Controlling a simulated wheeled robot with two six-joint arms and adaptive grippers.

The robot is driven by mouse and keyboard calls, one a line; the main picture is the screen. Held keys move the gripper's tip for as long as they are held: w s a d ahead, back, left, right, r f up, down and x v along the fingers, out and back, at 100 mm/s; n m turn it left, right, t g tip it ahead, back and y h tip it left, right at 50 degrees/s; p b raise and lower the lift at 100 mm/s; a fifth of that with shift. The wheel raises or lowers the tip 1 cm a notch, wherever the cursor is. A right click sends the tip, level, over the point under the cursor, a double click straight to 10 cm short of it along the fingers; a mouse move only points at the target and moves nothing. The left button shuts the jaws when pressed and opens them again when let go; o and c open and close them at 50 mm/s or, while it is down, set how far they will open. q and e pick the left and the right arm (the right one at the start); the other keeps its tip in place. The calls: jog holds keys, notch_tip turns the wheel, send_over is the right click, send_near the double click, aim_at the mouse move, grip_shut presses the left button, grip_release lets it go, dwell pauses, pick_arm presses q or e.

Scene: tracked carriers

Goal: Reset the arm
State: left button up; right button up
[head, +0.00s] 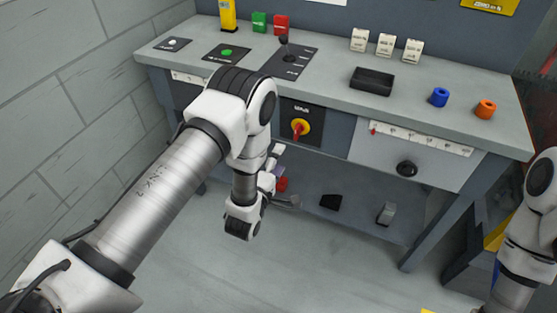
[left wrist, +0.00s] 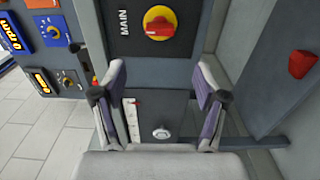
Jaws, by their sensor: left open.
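My left arm reaches in from the left in the head view and bends down in front of the workbench. My left gripper (head: 283,186) hangs low in front of the bench, below its top, partly hidden by my wrist. In the left wrist view its two fingers (left wrist: 160,85) are spread apart with nothing between them. Beyond them are a red and yellow rotary switch (left wrist: 160,22) marked MAIN and a grey panel with a round knob (left wrist: 161,133). The switch also shows in the head view (head: 300,127). Part of my right arm shows at the right edge; its gripper is out of view.
A drawer with a black knob (head: 406,168) is below. Dark and grey blocks lie on the lower shelf.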

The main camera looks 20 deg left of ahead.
pick_arm(q)
jog(key=s+a+r+g+p, duration=0.3)
jog(key=s+p, duration=0.2)
jog(key=p, duration=0.3)
jog(key=s+f+m+g, duration=0.3)
jog(key=s+m+g, duration=0.2)
jog(key=s, duration=0.4)
jog(key=s+f+m+g+p, duration=0.1)
jog(key=s+f+m+g, duration=0.2)
jog(key=s, duration=0.7)
jog(key=s+f+m+g+p, duration=0.1)
jog(key=s+f+m+g, duration=0.1)
jog(key=s+m+g, duration=0.5)
jog(key=s+m, duration=0.2)
jog(key=s, duration=0.1)
jog(key=shift+a+f+y, duration=0.25)
jog(key=shift+f+y, duration=0.05)
jog(key=shift+f, duration=0.1)
